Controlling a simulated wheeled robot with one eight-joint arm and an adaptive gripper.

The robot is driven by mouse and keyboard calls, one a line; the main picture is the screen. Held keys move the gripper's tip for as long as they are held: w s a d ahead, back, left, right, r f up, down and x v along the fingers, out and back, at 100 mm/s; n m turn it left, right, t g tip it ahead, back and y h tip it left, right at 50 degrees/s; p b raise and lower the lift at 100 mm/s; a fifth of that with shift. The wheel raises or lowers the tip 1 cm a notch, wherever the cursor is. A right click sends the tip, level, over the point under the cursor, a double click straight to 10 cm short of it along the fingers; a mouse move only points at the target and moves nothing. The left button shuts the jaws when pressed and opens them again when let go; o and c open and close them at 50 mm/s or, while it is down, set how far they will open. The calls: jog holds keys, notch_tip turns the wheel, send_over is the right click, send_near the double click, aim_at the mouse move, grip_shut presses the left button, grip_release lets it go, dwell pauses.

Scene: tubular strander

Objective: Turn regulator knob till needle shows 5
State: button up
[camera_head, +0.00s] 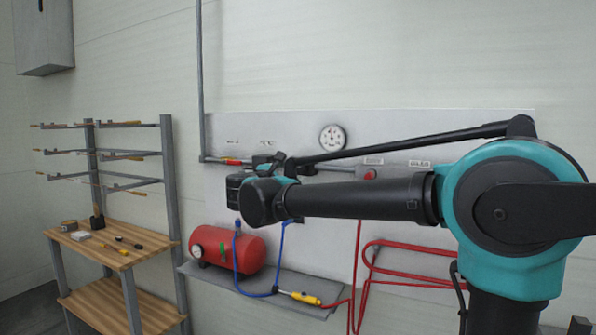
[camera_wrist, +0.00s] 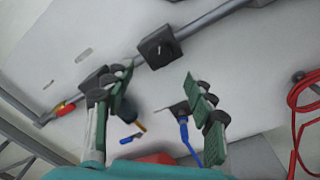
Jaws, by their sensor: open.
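A round white gauge (camera_head: 332,137) with a dark needle is on the wall panel; its numbers are too small to read. My gripper (camera_wrist: 160,88) is open, its two green-padded fingers spread apart with nothing between them. A black square block with a rounded centre (camera_wrist: 158,47), on the grey pipe, shows just beyond and between the fingertips in the wrist view; I cannot tell whether it is the regulator knob. In the head view my arm reaches left across the panel and hides part of the pipe fittings. The gauge does not show in the wrist view.
A red air tank (camera_head: 228,249) with blue hoses stands on a grey shelf (camera_head: 262,284) below my wrist. A yellow-handled tool (camera_head: 305,297) lies there. Red hoses (camera_head: 410,246) hang at right. A wooden bench (camera_head: 112,250) with a rack stands at left.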

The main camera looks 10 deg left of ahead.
jog(key=x, duration=0.8)
jog(key=shift+w, duration=0.15)
jog(key=shift+c, duration=0.6)
jog(key=c, duration=1)
jog(key=shift+m, duration=0.4)
jog(key=shift+c, duration=0.2)
jog(key=o, duration=1.2)
jog(key=shift+c, duration=0.2)
jog(key=v, duration=1.2)
